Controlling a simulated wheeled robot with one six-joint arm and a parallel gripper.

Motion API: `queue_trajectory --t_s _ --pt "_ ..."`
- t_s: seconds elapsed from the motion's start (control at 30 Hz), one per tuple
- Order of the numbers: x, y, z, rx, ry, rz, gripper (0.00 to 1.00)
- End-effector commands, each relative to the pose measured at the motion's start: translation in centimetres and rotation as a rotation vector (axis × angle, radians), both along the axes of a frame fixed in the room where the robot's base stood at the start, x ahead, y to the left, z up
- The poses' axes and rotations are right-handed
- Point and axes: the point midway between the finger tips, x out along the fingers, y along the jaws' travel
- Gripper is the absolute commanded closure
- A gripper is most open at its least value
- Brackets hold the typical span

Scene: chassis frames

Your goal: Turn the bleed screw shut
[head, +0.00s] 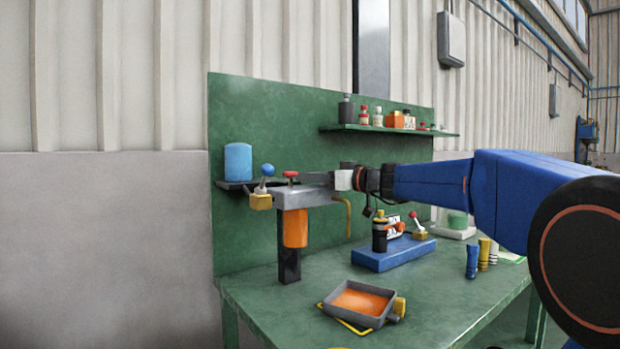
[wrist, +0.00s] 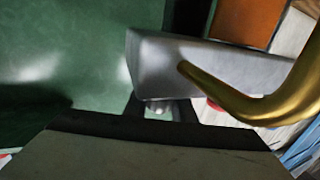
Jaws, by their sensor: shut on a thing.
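A grey metal block (head: 308,197) stands on a dark post, with an orange cylinder (head: 296,228) under it and a brass pipe (head: 347,215) bending down at its right end. A red knob (head: 291,174) sits on its top. My gripper (head: 312,179) reaches in from the right, just above the block. In the wrist view, my gripper (wrist: 160,110) is shut on a small silvery piece at the block's edge, which looks like the bleed screw (wrist: 160,108). The fingers hide most of it, and its turn position cannot be told. The brass pipe crosses close by at right (wrist: 245,108).
A blue-ball lever (head: 267,170) with a brass body stands left of the block. A grey tray of orange fluid (head: 389,315) lies on the green bench below. A blue base (head: 393,254) with fittings stands behind it. A shelf (head: 390,130) holds several small bottles.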

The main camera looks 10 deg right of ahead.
Motion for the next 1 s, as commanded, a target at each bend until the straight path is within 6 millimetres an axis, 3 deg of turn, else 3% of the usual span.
queue_trajectory --t_s 0.23,0.6,0.63,0.7,1.0 --pt "0.16 -0.23 0.10 0.001 -0.001 -0.098 0.99" --pt "0.22 -0.39 0.09 0.001 -0.001 -0.112 0.99" --pt "0.22 -0.39 0.09 0.001 -0.001 -0.112 0.72" --pt "0.21 -0.38 0.07 0.001 -0.001 -0.112 0.58" --pt "0.15 -0.42 0.04 0.001 -0.001 -0.112 0.58"
